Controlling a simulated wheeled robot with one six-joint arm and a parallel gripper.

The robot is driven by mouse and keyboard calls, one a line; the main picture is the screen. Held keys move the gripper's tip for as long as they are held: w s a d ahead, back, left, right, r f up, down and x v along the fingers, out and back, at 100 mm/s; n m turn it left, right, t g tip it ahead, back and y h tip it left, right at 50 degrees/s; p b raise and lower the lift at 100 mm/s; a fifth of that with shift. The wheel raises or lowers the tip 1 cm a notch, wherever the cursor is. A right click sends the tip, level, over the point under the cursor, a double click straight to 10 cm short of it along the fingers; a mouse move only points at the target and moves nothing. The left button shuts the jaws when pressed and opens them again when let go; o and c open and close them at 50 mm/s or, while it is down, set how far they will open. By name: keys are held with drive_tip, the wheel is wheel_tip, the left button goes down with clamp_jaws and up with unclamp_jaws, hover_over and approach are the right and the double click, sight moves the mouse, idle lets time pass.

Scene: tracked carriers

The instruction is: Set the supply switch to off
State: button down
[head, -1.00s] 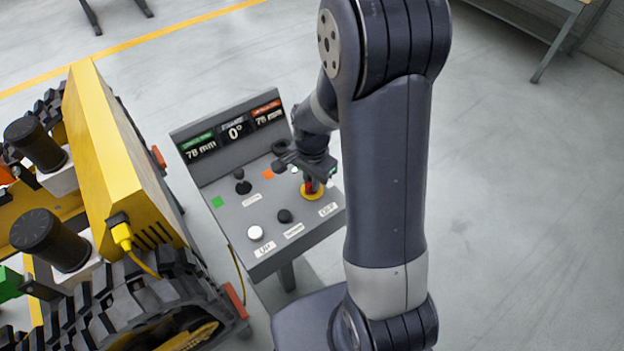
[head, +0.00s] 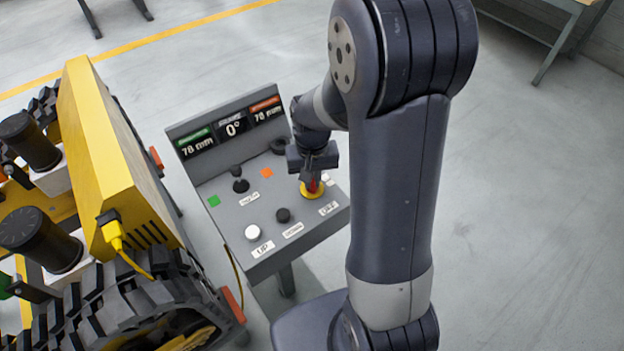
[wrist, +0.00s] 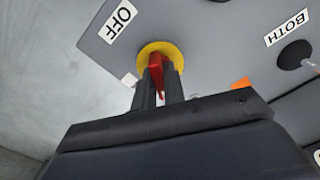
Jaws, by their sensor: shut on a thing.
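The supply switch is a red handle (head: 314,186) on a round yellow base (head: 312,194), near the right edge of the grey control panel. The red handle (wrist: 156,73) and yellow base (wrist: 146,51) also show in the wrist view. A white OFF label (head: 328,209) is beside the base, and reads clearly in the wrist view (wrist: 119,20). My gripper (head: 314,179) points down at the switch from above. In the wrist view, my gripper (wrist: 161,83) has its fingers closed around the red handle. The fingers partly hide the handle.
The panel (head: 222,224) also bears a black joystick (head: 240,185), a white button (head: 252,232), a dark button (head: 283,215) and a display (head: 232,128) reading 78 mm, 0° and 78 mm. A yellow tracked carrier (head: 100,150) stands close at left.

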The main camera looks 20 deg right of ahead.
drive_tip(key=n+b, duration=0.1)
drive_tip(key=n, duration=0.3)
drive_tip(key=shift+n, duration=0.4)
idle(0.4)
drive_tip(key=c, duration=1.5)
unclamp_jaws()
wheel_tip(320, 180, up, 11)
drive_tip(key=shift+f, duration=0.1)
